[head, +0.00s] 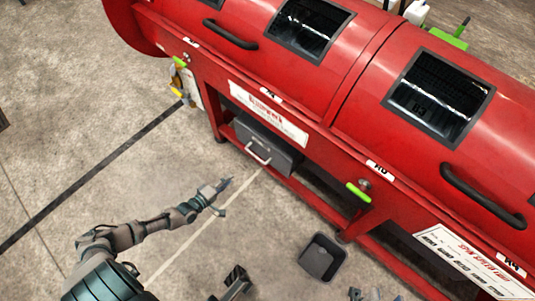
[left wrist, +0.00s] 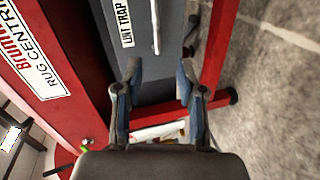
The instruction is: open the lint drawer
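The lint drawer (head: 277,151) is a dark grey box front under the red centrifuge, with a pale bar handle (head: 258,153). It looks shut. In the left wrist view its grey face (left wrist: 165,62) carries a LINT TRAP label, and the handle (left wrist: 155,25) shows at the top. My left gripper (head: 224,186) is in front of the drawer, apart from the handle. The wrist view shows its two fingers (left wrist: 157,84) spread with nothing between them.
The red centrifuge (head: 334,142) fills the upper right, with green levers (head: 359,193) on its front. A dark open bin (head: 322,257) stands on the floor to the right of the drawer. The concrete floor (head: 120,95) in front and to the left is mostly clear.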

